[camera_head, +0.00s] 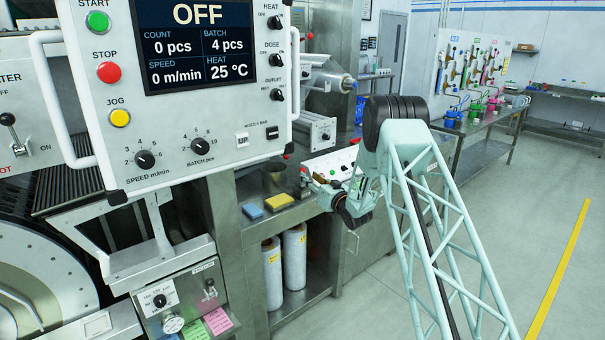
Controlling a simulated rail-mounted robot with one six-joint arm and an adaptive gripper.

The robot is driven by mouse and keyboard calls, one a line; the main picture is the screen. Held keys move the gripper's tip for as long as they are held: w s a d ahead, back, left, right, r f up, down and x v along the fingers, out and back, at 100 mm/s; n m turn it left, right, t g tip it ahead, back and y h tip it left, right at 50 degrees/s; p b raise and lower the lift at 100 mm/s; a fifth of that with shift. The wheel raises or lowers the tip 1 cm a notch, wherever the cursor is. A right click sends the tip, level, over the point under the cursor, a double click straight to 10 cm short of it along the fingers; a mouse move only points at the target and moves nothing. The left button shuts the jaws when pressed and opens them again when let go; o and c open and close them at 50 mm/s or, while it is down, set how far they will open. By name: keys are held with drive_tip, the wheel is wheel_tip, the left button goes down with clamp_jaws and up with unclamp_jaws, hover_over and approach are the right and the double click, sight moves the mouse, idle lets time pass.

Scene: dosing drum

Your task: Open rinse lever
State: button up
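No lever in view carries a readable "rinse" label. A black-knobbed lever (8,119) sits on a metal plate at the left edge, with partly cut-off lettering and "OFF" and "ON" marks. A small toggle lever (210,288) is on the metal box at the lower left; its label is too small to read. My gripper (342,208) is at the end of my pale green arm, near the middle of the picture. It is to the right of both levers and well apart from them. Its fingers are small and partly hidden, so its opening is unclear.
A large control panel (140,180) with a screen reading "OFF" hangs at the upper left. Blue (252,211) and yellow (279,202) sponges lie on the steel counter. White rolls (294,258) stand below. Open floor (500,230) lies at the right.

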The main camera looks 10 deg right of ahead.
sight(303, 171)
drive_tip(key=shift+b+x, duration=0.35)
drive_tip(key=shift+x, duration=3.35)
drive_tip(key=shift+c, duration=0.7)
clamp_jaws()
